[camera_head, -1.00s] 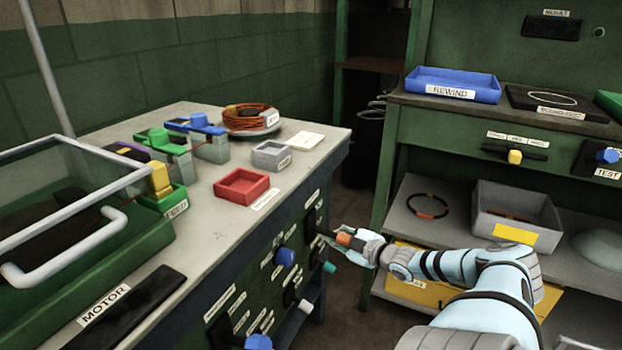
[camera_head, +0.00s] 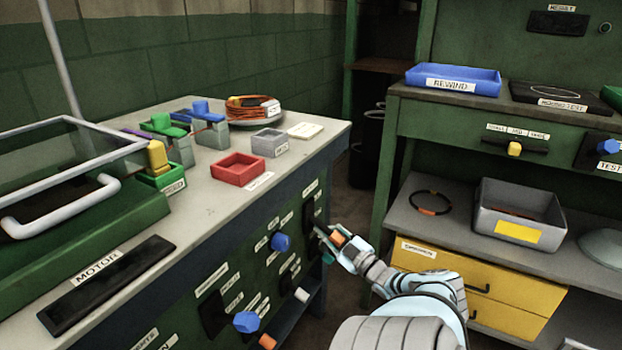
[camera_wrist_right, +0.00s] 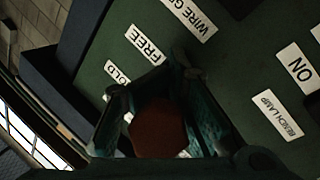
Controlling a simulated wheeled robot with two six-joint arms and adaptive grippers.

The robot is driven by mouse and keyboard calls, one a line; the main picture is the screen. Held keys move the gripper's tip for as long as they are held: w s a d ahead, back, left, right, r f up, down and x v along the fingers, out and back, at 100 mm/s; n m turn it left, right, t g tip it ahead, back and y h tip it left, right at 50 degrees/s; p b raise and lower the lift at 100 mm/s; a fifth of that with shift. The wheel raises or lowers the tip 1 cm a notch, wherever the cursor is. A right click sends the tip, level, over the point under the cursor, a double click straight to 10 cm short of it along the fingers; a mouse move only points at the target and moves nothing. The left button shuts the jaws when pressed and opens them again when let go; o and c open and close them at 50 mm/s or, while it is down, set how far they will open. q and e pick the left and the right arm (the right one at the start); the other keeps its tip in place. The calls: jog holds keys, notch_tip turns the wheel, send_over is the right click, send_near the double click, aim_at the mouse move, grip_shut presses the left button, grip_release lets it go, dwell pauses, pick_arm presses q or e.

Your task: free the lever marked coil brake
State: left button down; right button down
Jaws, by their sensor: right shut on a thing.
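My right gripper (camera_head: 327,241) is at the far right of the bench's green front panel. In the right wrist view its fingers (camera_wrist_right: 155,88) are shut around a dark red-orange knob (camera_wrist_right: 160,128), and the same knob (camera_head: 337,239) shows orange in the head view. Labels "FREE" (camera_wrist_right: 145,45) and, partly hidden, "HOLD" (camera_wrist_right: 118,74) are on the panel by the fingers. A cut-off label starting "WIRE GR" (camera_wrist_right: 189,17) is beside them. I cannot read a "coil brake" label. The lever's shaft is hidden. My left gripper is not in view.
Blue knobs (camera_head: 280,242) (camera_head: 246,322), a white knob (camera_head: 301,295) and another orange knob (camera_head: 267,341) stick out of the same panel. A red tray (camera_head: 239,170) is on the bench top. The yellow drawers (camera_head: 480,295) are right of my arm.

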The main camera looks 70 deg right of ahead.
jog(key=shift+s+a+f, duration=0.25)
jog(key=shift+f, duration=0.2)
jog(key=c, duration=1.9)
grip_release()
jog(key=o, duration=0.3)
jog(key=shift+s+r, duration=0.25)
jog(key=shift+o, duration=0.2)
jog(key=shift+s+a+r, duration=0.1)
jog(key=shift+r, duration=0.1)
jog(key=shift+w+f, duration=0.1)
jog(key=shift+w, duration=0.15)
jog(key=v, duration=1.2)
